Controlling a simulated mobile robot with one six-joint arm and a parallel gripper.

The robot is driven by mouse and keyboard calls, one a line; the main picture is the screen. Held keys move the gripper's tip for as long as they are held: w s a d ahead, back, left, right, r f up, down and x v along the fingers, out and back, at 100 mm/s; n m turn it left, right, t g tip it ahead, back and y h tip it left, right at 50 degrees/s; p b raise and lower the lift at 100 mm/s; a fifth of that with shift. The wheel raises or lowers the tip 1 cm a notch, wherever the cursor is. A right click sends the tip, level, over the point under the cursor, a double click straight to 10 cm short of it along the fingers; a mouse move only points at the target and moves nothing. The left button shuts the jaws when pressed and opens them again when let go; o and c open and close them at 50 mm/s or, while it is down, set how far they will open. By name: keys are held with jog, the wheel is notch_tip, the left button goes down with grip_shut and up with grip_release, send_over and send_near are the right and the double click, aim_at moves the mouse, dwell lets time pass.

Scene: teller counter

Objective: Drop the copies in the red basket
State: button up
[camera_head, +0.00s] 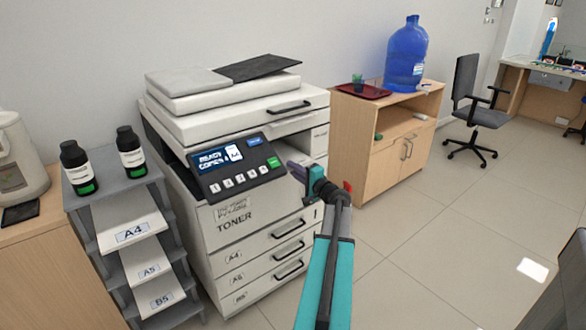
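A white copier (245,215) stands left of centre. Its tilted panel (225,168) shows "READY" and a "COPIES" line whose number I cannot read surely. My teal arm reaches up from the bottom, and my gripper (298,172) is at the copier's right front, by the dark gap beside the panel. The gripper is small and partly hidden by my wrist, so I cannot tell whether it is open or holds anything. I make out no copies in the gap. No red basket is recognisable; a small red patch shows just right of my wrist.
A paper rack (135,240) with A4, A5 and B5 shelves and two dark bottles stands left. A wooden cabinet (390,150) right of the copier bears a dark red tray (363,91) and a blue water jug (407,55). The floor at right is mostly clear, with a bright white patch.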

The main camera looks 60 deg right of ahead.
jog(key=shift+c, duration=0.5)
grip_shut()
notch_tip(320, 180, up, 2)
jog(key=shift+r+p, duration=0.25)
jog(key=shift+p, duration=0.1)
jog(key=shift+s, duration=0.1)
jog(key=s+a+r, duration=0.2)
jog(key=s, duration=0.4)
jog(key=s+a+r, duration=0.2)
jog(key=s+r, duration=0.1)
jog(key=s, duration=0.4)
jog(key=shift+a, duration=0.2)
dwell(0.4)
